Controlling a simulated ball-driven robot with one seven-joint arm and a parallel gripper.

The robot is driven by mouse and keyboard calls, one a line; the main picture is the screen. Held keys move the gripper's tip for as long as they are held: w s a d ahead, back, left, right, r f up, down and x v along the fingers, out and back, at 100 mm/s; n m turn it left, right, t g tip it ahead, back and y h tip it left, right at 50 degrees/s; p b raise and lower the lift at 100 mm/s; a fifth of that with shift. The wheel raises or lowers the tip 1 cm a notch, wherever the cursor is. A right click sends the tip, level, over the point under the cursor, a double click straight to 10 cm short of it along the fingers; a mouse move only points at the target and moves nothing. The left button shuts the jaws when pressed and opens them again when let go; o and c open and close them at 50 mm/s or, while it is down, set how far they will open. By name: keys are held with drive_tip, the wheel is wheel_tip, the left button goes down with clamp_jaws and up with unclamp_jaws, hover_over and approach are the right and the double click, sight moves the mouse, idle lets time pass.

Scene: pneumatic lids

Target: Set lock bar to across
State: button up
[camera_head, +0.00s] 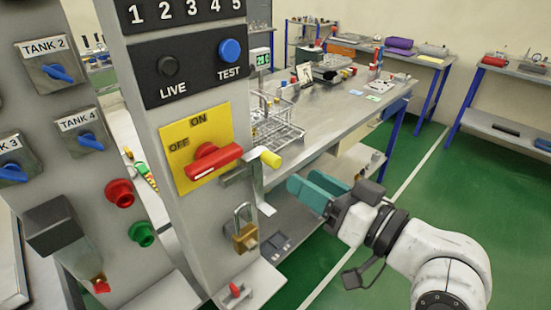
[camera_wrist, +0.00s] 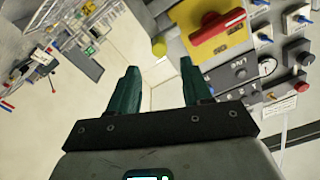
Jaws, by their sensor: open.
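The lock bar (camera_head: 238,174) is a grey metal bar on the column just below the red rotary handle (camera_head: 213,160), with a yellow end knob (camera_head: 270,158) sticking out past the column's right edge. The yellow knob also shows in the wrist view (camera_wrist: 159,46), beyond the fingertips. The handle sits on a yellow ON/OFF plate (camera_head: 184,146) and lies roughly sideways. My gripper (camera_head: 308,186), with teal fingers, is open and empty to the right of the knob and a little lower, apart from it. Its fingers also show in the wrist view (camera_wrist: 159,66).
A brass padlock (camera_head: 245,238) hangs on the column below the bar. LIVE and TEST buttons (camera_head: 230,51) are above the plate. A steel workbench (camera_head: 335,110) with a wire rack (camera_head: 275,128) stands behind. Green floor (camera_head: 425,185) is open at right.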

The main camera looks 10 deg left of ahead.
sight(277, 164)
drive_tip(key=p+x, duration=0.1)
drive_tip(key=x, duration=0.6)
drive_tip(key=shift+w+a, duration=0.15)
drive_tip(key=shift+a, duration=0.05)
clamp_jaws()
idle(0.4)
